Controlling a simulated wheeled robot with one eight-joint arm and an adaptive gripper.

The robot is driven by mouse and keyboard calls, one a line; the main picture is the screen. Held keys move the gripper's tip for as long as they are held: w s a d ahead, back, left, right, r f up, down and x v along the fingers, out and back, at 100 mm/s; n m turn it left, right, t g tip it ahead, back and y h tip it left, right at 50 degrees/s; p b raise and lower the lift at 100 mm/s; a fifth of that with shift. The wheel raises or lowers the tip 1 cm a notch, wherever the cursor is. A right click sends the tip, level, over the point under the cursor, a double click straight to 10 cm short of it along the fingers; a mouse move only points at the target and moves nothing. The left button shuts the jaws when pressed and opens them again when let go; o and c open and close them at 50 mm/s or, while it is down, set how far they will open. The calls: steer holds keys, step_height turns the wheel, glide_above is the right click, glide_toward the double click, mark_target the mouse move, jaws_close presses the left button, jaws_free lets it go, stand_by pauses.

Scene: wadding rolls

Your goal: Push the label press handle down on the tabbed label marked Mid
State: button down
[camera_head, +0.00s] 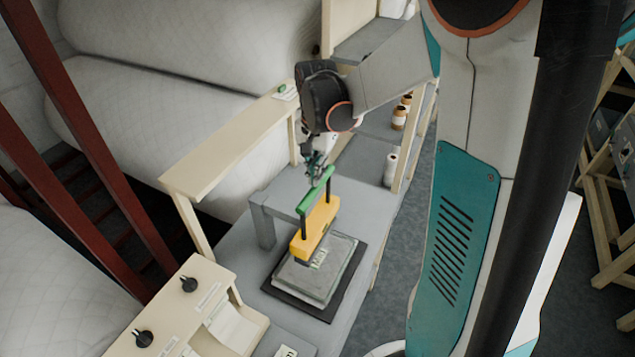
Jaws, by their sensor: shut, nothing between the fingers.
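The label press stands on a grey bench. Its green handle bar (316,190) sits on black uprights above a yellow press block (315,232). The block is over a grey plate (313,278) on a dark mat.
A wooden shelf rail (225,145) runs left of the press. A beige panel with black knobs (189,284) is at the lower left. Spools (399,117) stand on a shelf behind. Large white quilted rolls (150,130) fill the upper left.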

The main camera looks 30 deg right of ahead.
steer(key=b, duration=0.9)
glide_above(317, 220)
steer(key=shift+w+f, duration=0.1)
steer(key=shift+f, duration=5.4)
steer(key=shift+s+f+b, duration=0.4)
steer(key=shift+f+b, duration=0.35)
steer(key=shift+s+f+b, duration=0.4)
steer(key=shift+f+b, duration=0.3)
steer(key=shift+b, duration=0.05)
steer(key=c, duration=2)
jaws_free()
steer(key=shift+w+f, duration=0.25)
steer(key=shift+w, duration=0.25)
steer(key=shift+w+f, duration=0.25)
steer(key=shift+w, duration=0.25)
steer(key=shift+c, duration=0.2)
steer(key=shift+s+r, duration=0.25)
steer(key=shift+s, duration=0.1)
steer(key=shift+c, duration=0.6)
steer(key=shift+w, duration=0.1)
steer(key=shift+o, duration=1.2)
steer(key=shift+f+b, duration=0.75)
steer(key=shift+f, duration=0.35)
